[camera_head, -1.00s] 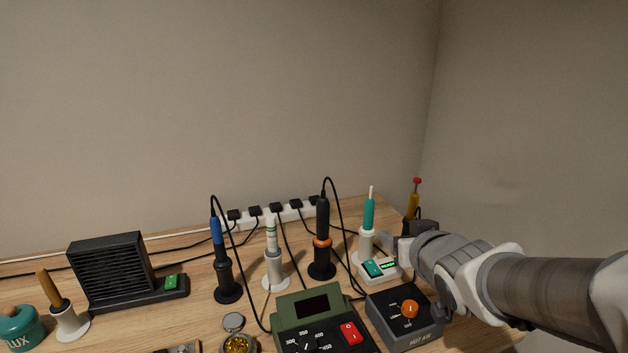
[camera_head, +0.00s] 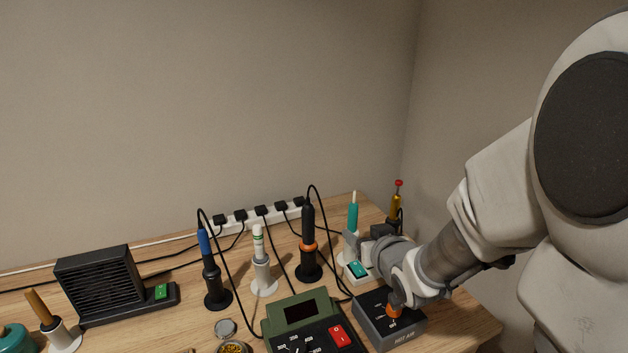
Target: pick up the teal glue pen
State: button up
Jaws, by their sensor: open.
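The teal glue pen (camera_head: 352,219) stands upright with its pale tip up in a white holder at the back right of the bench. The holder's white base (camera_head: 357,271) carries a teal switch. My gripper (camera_head: 355,244) is open, low beside the pen at the holder's height, reaching in from the right. Its grey fingers overlap the lower pen and holder in this view. I cannot tell whether they touch the pen or stand around it.
A black iron with an orange ring (camera_head: 308,246) stands left of the pen, its cable looping close by. A yellow tool with a red top (camera_head: 396,203) stands behind my wrist. The hot air box (camera_head: 388,325) lies under my forearm; the green station (camera_head: 305,315) is left of it.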

aim_at(354, 225)
jog(key=p, duration=0.3)
jog(key=shift+w+d+p, duration=0.15)
jog(key=shift+d+p, duration=0.05)
jog(key=shift+p, duration=0.2)
jog(key=b+x, duration=0.1)
jog(key=x, duration=0.6)
jog(key=shift+d+f, duration=0.1)
jog(key=shift+f, duration=0.1)
jog(key=shift+b+x, duration=0.7)
jog(key=shift+x, duration=2.1)
jog(key=shift+r, duration=0.1)
jog(key=shift+c, duration=0.2)
grip_shut()
